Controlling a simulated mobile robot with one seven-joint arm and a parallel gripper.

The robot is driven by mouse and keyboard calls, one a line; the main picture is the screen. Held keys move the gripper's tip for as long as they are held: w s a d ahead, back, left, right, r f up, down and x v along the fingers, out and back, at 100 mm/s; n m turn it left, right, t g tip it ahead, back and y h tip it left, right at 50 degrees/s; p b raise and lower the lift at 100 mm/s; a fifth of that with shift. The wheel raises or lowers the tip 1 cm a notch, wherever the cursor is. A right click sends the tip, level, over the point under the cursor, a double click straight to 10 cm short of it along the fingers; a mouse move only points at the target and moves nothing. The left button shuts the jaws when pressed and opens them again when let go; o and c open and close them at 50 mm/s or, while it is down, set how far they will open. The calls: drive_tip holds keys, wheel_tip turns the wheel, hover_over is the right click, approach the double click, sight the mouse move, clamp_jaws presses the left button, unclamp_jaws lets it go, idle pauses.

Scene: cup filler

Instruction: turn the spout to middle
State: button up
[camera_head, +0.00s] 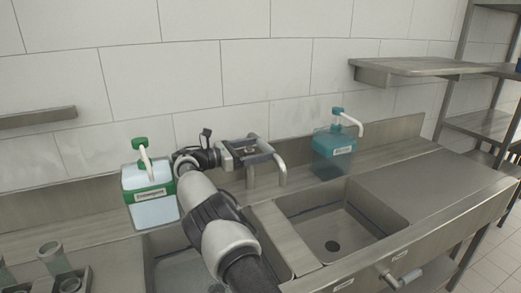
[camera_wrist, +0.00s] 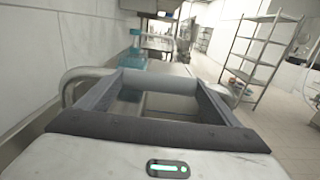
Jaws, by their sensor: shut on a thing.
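The metal spout (camera_head: 283,176) rises behind the strip between the two sink basins. Its bent end hangs to the right of its upright pipe, near the back left corner of the right basin (camera_head: 335,225). My gripper (camera_head: 262,153) is shut on the spout's upper pipe and partly hides it in the head view. In the wrist view, the spout's pipe (camera_wrist: 160,80) crosses between the far ends of the fingers of my gripper (camera_wrist: 158,90), with bent parts showing outside both fingers.
A white-and-green pump dispenser (camera_head: 150,198) stands close to the left of my arm. A teal pump dispenser (camera_head: 333,152) stands behind the right basin. A wall shelf (camera_head: 420,66) is at the upper right. The right-hand counter (camera_head: 425,190) is bare.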

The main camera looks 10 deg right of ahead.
drive_tip(key=o, duration=1.4)
drive_tip(key=shift+r, duration=0.1)
wheel_tip(320, 180, up, 10)
drive_tip(key=shift+f+p, duration=0.1)
drive_tip(key=shift+p, duration=0.45)
